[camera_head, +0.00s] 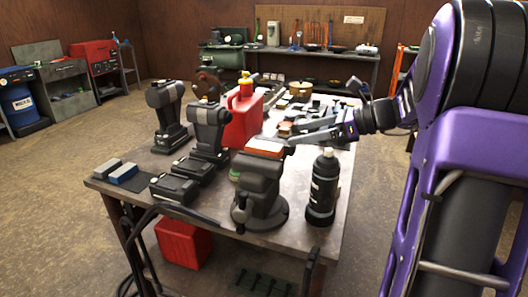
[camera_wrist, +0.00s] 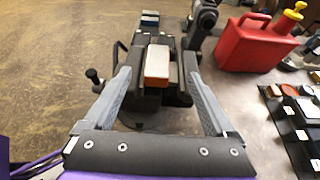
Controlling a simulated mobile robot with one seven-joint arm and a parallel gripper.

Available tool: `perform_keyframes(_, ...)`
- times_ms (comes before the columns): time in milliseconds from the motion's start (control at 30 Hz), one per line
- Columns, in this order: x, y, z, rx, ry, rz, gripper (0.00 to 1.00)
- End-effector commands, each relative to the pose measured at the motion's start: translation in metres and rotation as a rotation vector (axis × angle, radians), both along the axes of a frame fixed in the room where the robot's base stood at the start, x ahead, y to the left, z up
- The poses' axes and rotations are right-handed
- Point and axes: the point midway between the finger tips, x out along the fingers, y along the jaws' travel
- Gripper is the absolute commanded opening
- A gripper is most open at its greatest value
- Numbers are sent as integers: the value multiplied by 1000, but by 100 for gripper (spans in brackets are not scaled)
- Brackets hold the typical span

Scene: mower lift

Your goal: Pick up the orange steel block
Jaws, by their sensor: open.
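The orange steel block (camera_head: 265,146) rests on top of the dark bench vise (camera_head: 257,186) near the front edge of the workbench. In the wrist view the block (camera_wrist: 157,63) sits between the vise jaws, with its orange end facing me and a paler top. My gripper (camera_head: 291,134) comes in from the right, close to the block. In the wrist view my gripper (camera_wrist: 157,68) is open, with one finger on each side of the block and gaps between. I cannot tell the fingertips' height relative to the block.
A black bottle (camera_head: 323,188) stands right of the vise. A red fuel can (camera_head: 243,113) and cordless drills (camera_head: 208,130) stand behind and left. Two small blocks (camera_head: 116,170) lie at the bench's left corner. Several small parts (camera_wrist: 293,105) lie on a dark mat at the right.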

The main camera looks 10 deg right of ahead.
Motion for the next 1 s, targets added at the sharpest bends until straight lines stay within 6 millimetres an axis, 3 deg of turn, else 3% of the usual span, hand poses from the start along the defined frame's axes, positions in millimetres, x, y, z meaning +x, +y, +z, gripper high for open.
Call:
perform_keyframes(233,23,36,-19,0,1,4,90)
perform_keyframes(467,31,47,-26,0,1,2,90)
perform_keyframes(800,50,81,-46,-2,-1,4,90)
perform_keyframes(1000,52,83,-47,-2,-1,2,90)
